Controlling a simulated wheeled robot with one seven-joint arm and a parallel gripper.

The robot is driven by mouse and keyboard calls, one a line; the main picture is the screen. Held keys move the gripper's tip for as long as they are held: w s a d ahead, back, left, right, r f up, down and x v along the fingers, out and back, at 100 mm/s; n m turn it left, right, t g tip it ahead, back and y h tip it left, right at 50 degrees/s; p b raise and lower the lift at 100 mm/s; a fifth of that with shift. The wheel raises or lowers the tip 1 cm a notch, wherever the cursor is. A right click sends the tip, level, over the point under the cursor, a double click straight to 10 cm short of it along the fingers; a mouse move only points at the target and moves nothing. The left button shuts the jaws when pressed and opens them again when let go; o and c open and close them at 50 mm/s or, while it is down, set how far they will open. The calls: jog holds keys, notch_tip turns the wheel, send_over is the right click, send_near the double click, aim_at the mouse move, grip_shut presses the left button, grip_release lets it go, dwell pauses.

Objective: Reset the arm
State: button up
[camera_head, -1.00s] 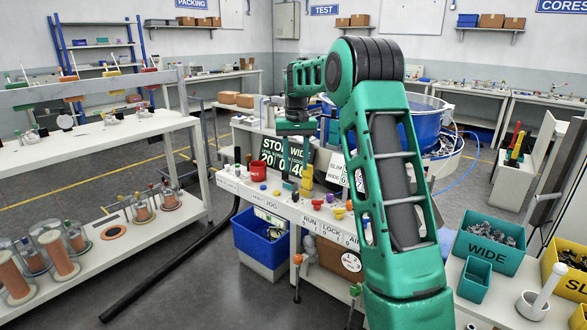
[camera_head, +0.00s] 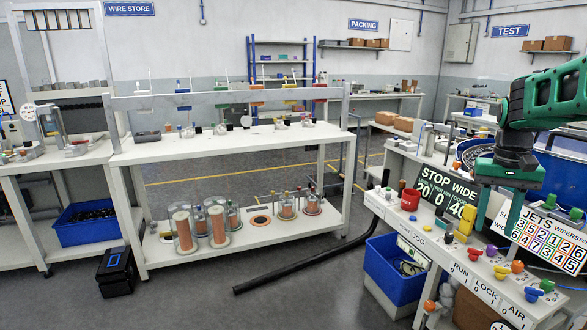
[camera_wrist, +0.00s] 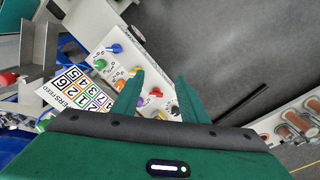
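My gripper (camera_wrist: 160,77) shows in the wrist view with its two green fingers spread apart and nothing between them. In the head view my green arm comes in from the right edge, and the gripper end (camera_head: 508,170) hangs over the control bench (camera_head: 445,255). Coloured knobs (camera_head: 500,271) line the bench front, below the gripper.
A white two-level rack (camera_head: 230,150) with copper spools (camera_head: 183,228) stands left. Grey floor (camera_head: 225,305) lies open between, crossed by a black hose (camera_head: 300,272).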

jog(key=s+a+f, duration=0.2)
jog(key=s, duration=0.7)
jog(key=s+a+f, duration=0.2)
jog(key=s+f, duration=0.1)
jog(key=s, duration=0.7)
jog(key=s+a+f, duration=0.3)
jog(key=s, duration=0.7)
jog(key=shift+m+y, duration=0.4)
jog(key=shift+f, duration=0.1)
jog(key=shift+w+f, duration=0.25)
jog(key=shift+w, duration=0.35)
